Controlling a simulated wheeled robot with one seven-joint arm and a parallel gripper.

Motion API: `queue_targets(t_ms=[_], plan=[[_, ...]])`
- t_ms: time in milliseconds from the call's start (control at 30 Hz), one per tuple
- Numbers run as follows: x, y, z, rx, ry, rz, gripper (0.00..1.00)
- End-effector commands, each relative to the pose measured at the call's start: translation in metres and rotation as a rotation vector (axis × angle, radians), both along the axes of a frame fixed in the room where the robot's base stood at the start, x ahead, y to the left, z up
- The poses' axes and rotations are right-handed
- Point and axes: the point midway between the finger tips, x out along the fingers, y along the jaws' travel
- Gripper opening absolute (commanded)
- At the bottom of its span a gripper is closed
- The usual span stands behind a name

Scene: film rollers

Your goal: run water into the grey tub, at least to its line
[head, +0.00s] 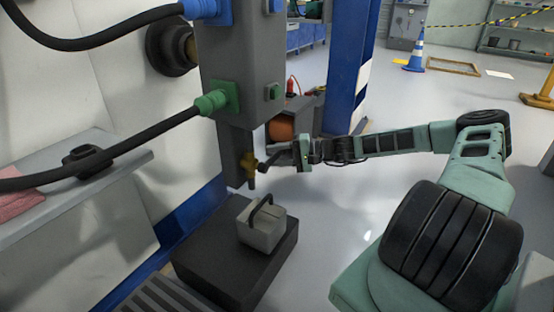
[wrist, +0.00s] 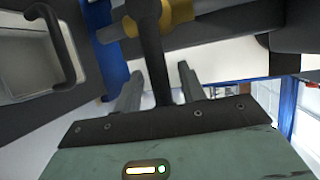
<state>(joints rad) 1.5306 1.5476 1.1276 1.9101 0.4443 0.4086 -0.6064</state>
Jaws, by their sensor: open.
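The grey tub (head: 262,232) with a dark arched handle stands upright on a dark block below the brass tap (head: 248,163). In the wrist view the tub (wrist: 32,95) is at the left edge, its visible inside pale; no line shows on it. The tap's brass body (wrist: 180,12) is at the top of the wrist view. My gripper (head: 280,158) is at the tap's right side. In the wrist view my gripper (wrist: 161,72) is open, with the dark tap lever (wrist: 155,60) between its fingers. I see no water stream from the spout.
The tap sits on a grey column (head: 243,60) with green and blue hose fittings. The dark block (head: 200,255) bears the tub. A grey shelf (head: 80,190) is at the left, a blue post (head: 345,70) behind my gripper.

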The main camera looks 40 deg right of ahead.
Motion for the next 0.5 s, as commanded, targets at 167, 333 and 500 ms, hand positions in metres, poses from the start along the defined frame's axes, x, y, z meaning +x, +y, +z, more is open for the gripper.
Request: queue_targets(t_ms=[167,333,500], plan=[[0.0017,0.0013,-0.0002,0.001,0.001,-0.001,0.41],[0.0014,0.0011,-0.0001,0.001,0.001,-0.001,0.29],[0.0013,0.0011,-0.0003,0.001,0.001,0.000,0.00]])
